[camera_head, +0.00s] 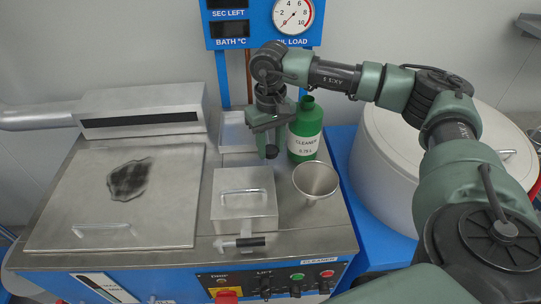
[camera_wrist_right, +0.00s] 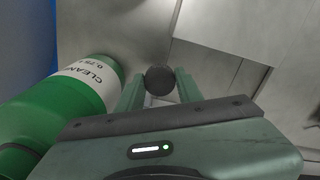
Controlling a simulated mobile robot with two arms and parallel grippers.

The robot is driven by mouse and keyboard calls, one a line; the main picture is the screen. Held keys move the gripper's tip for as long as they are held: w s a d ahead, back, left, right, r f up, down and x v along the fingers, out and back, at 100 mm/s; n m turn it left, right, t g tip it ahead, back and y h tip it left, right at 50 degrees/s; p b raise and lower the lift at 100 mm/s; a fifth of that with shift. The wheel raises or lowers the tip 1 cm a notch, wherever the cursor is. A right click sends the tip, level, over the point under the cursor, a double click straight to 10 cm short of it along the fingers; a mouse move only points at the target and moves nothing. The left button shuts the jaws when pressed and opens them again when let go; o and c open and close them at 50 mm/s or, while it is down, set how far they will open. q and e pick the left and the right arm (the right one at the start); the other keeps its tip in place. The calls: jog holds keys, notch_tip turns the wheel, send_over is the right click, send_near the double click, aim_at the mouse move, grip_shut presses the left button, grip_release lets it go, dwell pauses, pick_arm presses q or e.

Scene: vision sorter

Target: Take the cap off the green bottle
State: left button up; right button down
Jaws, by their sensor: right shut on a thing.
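The green bottle (camera_head: 305,130) with a white CLEANER label stands upright on the steel worktop, behind the metal cup. Its neck shows bare green, with no cap on it. In the right wrist view the bottle (camera_wrist_right: 75,100) lies to the left of my fingers, apart from them. My right gripper (camera_head: 270,146) points down just left of the bottle. It is shut on the dark round cap (camera_wrist_right: 160,79), which shows between the fingertips; the cap (camera_head: 271,152) is also at the fingers' lower end in the head view. My left gripper is not in view.
A metal cup (camera_head: 315,182) stands in front of the bottle. A lidded steel box (camera_head: 244,203) with a handle is left of the cup. A wide lid with a dark patch (camera_head: 75,205) covers the left side. A large white drum (camera_head: 385,165) stands at the right.

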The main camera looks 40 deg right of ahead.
aim_at(270, 150)
notch_tip(270, 150, down, 4)
jog(key=shift+f+p, duration=0.1)
jog(key=shift+p, duration=0.35)
jog(key=shift+f, duration=0.2)
jog(key=shift+f, duration=0.25)
jog(key=c, duration=0.9)
grip_release()
jog(key=shift+r, duration=0.1)
jog(key=shift+c, duration=0.2)
